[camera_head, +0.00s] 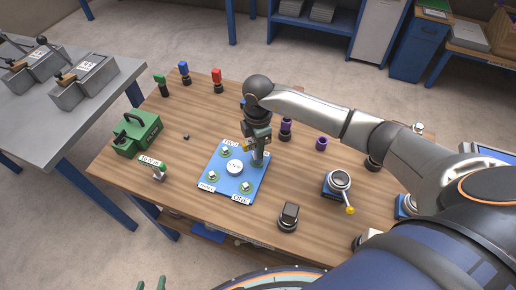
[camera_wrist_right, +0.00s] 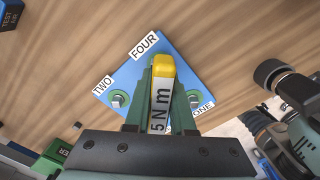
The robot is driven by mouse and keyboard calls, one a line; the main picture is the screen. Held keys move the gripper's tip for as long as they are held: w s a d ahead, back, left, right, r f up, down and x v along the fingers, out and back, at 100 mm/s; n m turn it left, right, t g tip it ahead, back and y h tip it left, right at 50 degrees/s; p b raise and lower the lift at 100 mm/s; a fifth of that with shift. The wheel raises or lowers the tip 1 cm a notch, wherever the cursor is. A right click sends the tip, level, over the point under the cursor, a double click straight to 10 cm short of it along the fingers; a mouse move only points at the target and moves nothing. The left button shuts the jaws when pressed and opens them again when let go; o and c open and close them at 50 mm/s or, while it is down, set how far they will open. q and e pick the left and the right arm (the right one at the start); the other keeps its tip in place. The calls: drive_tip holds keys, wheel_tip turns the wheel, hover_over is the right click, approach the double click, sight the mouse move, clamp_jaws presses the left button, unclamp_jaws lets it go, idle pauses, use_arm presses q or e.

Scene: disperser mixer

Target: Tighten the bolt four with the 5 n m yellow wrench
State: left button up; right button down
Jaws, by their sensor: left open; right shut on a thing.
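A blue plate (camera_head: 228,190) with bolts and word labels lies on the wooden table. In the right wrist view the FOUR label (camera_wrist_right: 143,44) is at the plate's far corner and the TWO label (camera_wrist_right: 102,86) at the left, beside a bolt (camera_wrist_right: 117,101). My right gripper (camera_head: 257,162) is over the plate's right side, shut on the yellow wrench (camera_wrist_right: 162,66), whose grey face reads 5 N m. The wrench and fingers cover the plate behind them; I cannot see bolt four or whether the wrench touches it. My left gripper (camera_head: 151,284) is open and empty at the bottom edge.
A green case (camera_head: 137,134) stands left of the plate. Red (camera_head: 217,76), blue (camera_head: 184,70) and green (camera_head: 161,82) tools stand at the back. A device with a yellow-tipped lever (camera_head: 339,182) and a dark block (camera_head: 288,216) are to the right.

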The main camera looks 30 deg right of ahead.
drive_tip(key=shift+r, duration=2.55)
